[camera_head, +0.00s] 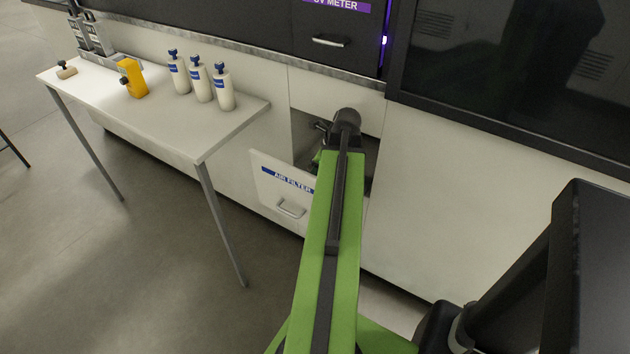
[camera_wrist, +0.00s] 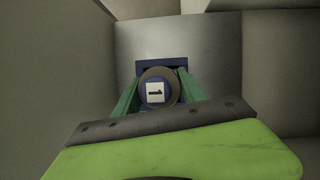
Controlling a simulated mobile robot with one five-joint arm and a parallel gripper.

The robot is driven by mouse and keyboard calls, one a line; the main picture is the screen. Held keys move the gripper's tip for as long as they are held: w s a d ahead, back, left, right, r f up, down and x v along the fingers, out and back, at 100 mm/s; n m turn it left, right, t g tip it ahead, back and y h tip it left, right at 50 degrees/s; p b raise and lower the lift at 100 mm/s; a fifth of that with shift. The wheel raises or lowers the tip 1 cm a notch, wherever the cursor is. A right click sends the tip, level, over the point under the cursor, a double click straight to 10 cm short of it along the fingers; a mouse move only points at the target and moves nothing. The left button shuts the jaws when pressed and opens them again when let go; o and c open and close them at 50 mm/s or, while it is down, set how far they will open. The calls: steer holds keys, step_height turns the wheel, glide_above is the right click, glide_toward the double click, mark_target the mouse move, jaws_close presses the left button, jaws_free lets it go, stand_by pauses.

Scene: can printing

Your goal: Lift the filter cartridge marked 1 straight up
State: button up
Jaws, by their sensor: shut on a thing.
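The filter cartridge marked 1 (camera_wrist: 158,92) shows in the wrist view as a round dark-rimmed top with a blue face and a white label reading 1. It stands in front of a blue holder (camera_wrist: 161,64) against a grey panel. My gripper (camera_wrist: 153,96) has its green fingers on both sides of the cartridge and is shut on it. In the head view, my green arm reaches into the opening behind the lowered air filter door (camera_head: 270,186). The cartridge and the fingertips are hidden there.
The walls of the compartment (camera_wrist: 278,75) stand close on both sides. The floor in front is clear.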

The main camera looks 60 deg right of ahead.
steer(key=shift+r, duration=0.1)
step_height(320, 180, up, 10)
steer(key=p, duration=1)
